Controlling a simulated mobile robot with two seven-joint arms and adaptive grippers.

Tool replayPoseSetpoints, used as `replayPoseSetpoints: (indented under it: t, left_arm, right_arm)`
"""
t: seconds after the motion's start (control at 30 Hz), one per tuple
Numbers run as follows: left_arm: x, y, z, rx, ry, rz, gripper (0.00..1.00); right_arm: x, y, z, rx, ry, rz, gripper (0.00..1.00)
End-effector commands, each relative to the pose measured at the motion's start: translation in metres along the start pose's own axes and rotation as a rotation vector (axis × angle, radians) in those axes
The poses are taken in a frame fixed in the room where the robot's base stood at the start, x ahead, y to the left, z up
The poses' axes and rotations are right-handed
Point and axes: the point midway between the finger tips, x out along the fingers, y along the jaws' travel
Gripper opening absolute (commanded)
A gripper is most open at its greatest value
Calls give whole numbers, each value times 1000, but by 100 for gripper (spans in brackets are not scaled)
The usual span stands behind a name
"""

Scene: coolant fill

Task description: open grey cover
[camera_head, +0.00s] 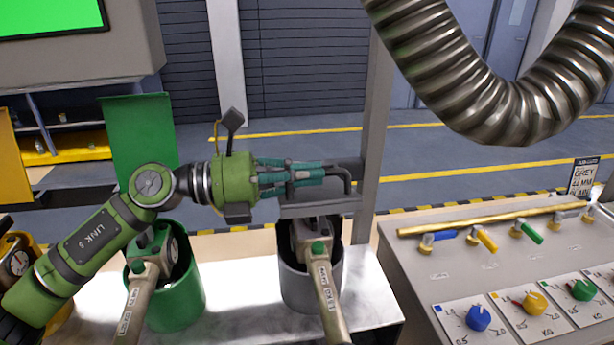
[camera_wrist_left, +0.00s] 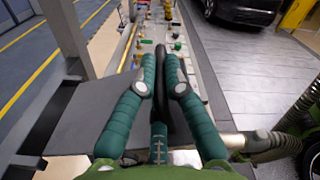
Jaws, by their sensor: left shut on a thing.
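The grey cover (camera_head: 318,208) is a flat grey plate above the grey round container (camera_head: 296,288) in the head view. In the left wrist view the grey plate (camera_wrist_left: 85,125) lies under and beside my fingers. A dark bent handle (camera_head: 346,181) stands at the cover. My left gripper (camera_head: 328,171) reaches in from the left with its teal fingers shut on this handle. The handle (camera_wrist_left: 160,62) shows between the fingertips (camera_wrist_left: 161,80) in the left wrist view. The fingers hide part of the handle and cover. My right gripper is not in view.
A raised green cover (camera_head: 138,128) stands behind the green container (camera_head: 178,305). Handled nozzles (camera_head: 324,285) sit in the containers. A grey upright post (camera_head: 376,125) is close behind my gripper. A corrugated hose (camera_head: 470,85) hangs over the control console (camera_head: 420,262) at right.

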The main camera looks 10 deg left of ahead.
Motion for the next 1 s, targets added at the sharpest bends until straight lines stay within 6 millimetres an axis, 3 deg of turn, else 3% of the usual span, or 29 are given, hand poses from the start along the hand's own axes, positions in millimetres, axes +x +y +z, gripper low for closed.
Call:
replayPoseSetpoints:
  t: [0.1, 0.4, 1.0]
  left_arm:
    - [0, -2, 19, -81, -1, 0, 0]
    - [0, 4, 39, -224, -1, -1, 0]
    - [0, 8, 43, -266, -1, 0, 0]
  right_arm:
    - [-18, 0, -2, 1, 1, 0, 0]
    - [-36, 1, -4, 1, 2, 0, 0]
    - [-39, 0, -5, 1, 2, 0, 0]
